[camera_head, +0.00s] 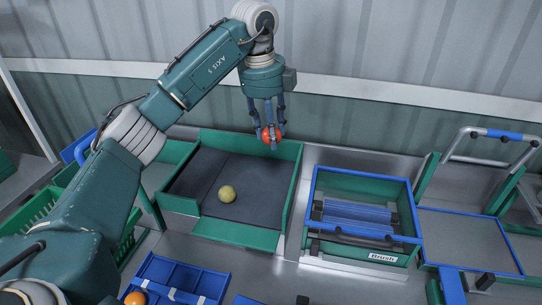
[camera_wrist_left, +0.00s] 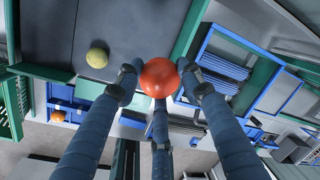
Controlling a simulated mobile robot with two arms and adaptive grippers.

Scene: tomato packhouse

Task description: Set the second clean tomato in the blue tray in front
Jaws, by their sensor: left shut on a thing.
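My left gripper (camera_head: 270,134) is shut on a red tomato (camera_head: 272,135). It holds the tomato above the back right part of the green-walled bin with a dark floor. In the left wrist view the red tomato (camera_wrist_left: 159,78) sits between the blue fingers (camera_wrist_left: 160,85). The blue tray (camera_head: 178,275) in front has compartments, and an orange tomato (camera_head: 135,299) lies in its front left one. That tray also shows in the left wrist view (camera_wrist_left: 88,91). A yellow-green tomato (camera_head: 227,194) lies on the bin floor. My right gripper is not in view.
A brush unit (camera_head: 368,251) with blue rollers stands to the right. A green crate (camera_head: 38,212) is at the left. A blue-edged platform (camera_head: 465,240) is at the far right.

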